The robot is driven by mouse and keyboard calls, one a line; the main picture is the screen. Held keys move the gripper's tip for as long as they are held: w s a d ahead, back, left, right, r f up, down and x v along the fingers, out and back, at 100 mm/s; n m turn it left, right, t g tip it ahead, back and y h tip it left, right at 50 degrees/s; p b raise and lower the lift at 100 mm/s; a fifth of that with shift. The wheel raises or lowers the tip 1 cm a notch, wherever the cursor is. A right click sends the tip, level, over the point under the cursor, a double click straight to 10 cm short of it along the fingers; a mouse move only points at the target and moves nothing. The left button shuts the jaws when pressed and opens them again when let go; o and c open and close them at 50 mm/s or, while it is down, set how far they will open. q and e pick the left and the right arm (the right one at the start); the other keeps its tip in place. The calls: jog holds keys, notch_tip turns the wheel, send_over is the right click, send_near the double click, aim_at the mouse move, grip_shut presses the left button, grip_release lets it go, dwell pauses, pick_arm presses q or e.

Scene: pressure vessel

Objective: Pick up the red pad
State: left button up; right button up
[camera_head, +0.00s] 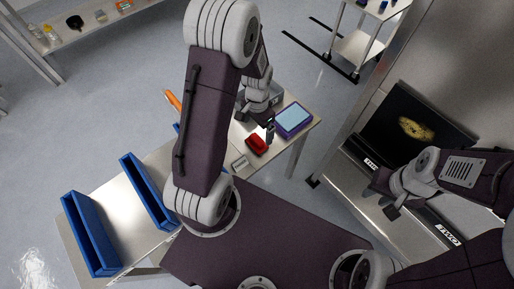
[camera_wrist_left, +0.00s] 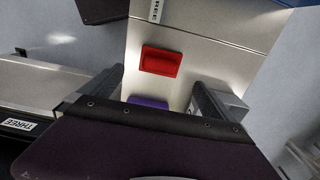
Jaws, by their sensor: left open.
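The red pad (camera_head: 257,145) lies on the metal work table, just beside my left gripper (camera_head: 269,131) in the head view. In the left wrist view the red pad (camera_wrist_left: 160,61) is a red block with a recessed top, lying flat on the metal surface. My left gripper (camera_wrist_left: 157,88) is open, its two fingers apart at either side below the pad in that picture. Nothing shows between the fingers but table and part of a purple object. My right gripper (camera_head: 391,204) is at the right, by the vessel; its jaws are not clear.
A purple tray with a light blue top (camera_head: 293,119) stands right of the pad. A small pale label (camera_head: 240,162) lies left of it. Blue bins (camera_head: 90,235) stand at the lower left. A dark opening with a yellowish patch (camera_head: 416,128) is at the right.

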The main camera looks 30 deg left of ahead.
aim_at(257, 139)
pick_arm(q)
jog(key=f, duration=0.2)
jog(key=shift+s+f, duration=0.2)
jog(key=shift+f, duration=0.2)
jog(key=shift+w+f, duration=0.15)
jog(key=shift+f, duration=0.25)
notch_tip(257, 139, down, 5)
jog(key=shift+f+b, duration=0.1)
jog(key=shift+b, duration=0.25)
jog(key=c, duration=1.4)
jog(key=shift+r, duration=0.45)
jog(key=r, duration=0.4)
jog(key=shift+d, duration=0.4)
jog(key=d+r, duration=0.2)
jog(key=d, duration=0.1)
jog(key=d+r, duration=0.2)
jog(key=d, duration=0.2)
jog(key=w+d+r+p, duration=0.1)
jog(key=d+r, duration=0.1)
jog(key=d, duration=0.1)
jog(key=shift+w+d+r, duration=0.1)
jog(key=shift+d+r, duration=0.05)
jog(key=shift+d, duration=0.25)
